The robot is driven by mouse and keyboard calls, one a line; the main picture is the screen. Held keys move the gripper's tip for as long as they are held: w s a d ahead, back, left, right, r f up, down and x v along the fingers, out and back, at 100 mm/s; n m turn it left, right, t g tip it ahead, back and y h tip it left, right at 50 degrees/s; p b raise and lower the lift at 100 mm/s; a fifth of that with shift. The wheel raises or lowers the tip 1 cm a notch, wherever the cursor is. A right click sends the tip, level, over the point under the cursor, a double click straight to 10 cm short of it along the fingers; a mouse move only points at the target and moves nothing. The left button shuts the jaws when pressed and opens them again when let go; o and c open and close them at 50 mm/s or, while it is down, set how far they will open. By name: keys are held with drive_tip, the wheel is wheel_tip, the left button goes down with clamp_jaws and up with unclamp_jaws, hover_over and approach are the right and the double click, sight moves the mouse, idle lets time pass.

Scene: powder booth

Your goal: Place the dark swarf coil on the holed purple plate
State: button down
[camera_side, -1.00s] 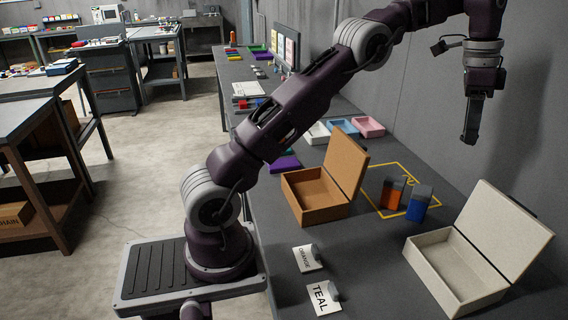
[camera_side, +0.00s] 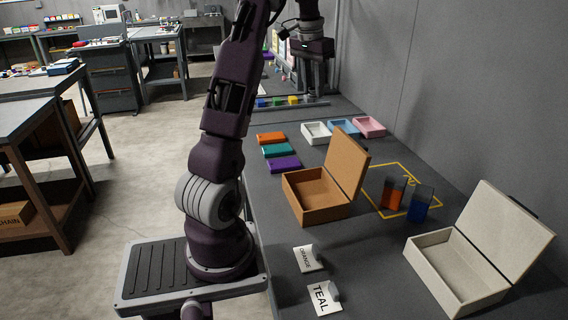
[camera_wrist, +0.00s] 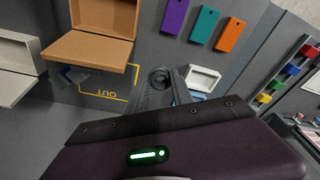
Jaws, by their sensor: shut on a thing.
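The dark swarf coil (camera_wrist: 160,78) is a small dark ring at my gripper's fingertips in the wrist view. My gripper (camera_wrist: 168,88) is shut on it. In the side view my gripper (camera_side: 317,92) hangs fingers down, high above the far part of the bench; the coil cannot be made out there. The purple plate (camera_side: 283,164) lies flat on the bench, nearest in a row with a teal plate (camera_side: 281,151) and an orange plate (camera_side: 271,138). The purple plate also shows at the top of the wrist view (camera_wrist: 174,17), apart from the coil.
An open brown box (camera_side: 318,211) stands nearer than the plates. White (camera_side: 317,136), blue (camera_side: 343,130) and pink (camera_side: 369,129) trays lie right of them. An open pale box (camera_side: 448,277) is at right.

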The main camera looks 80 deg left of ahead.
sight(285, 162)
drive_tip(key=s+a+n, duration=0.3)
drive_tip(key=s, duration=0.5)
wheel_tip(285, 162, down, 21)
drive_tip(key=shift+w+f, duration=0.15)
drive_tip(key=shift+d+f, duration=0.1)
drive_tip(key=c, duration=1.1)
unclamp_jaws()
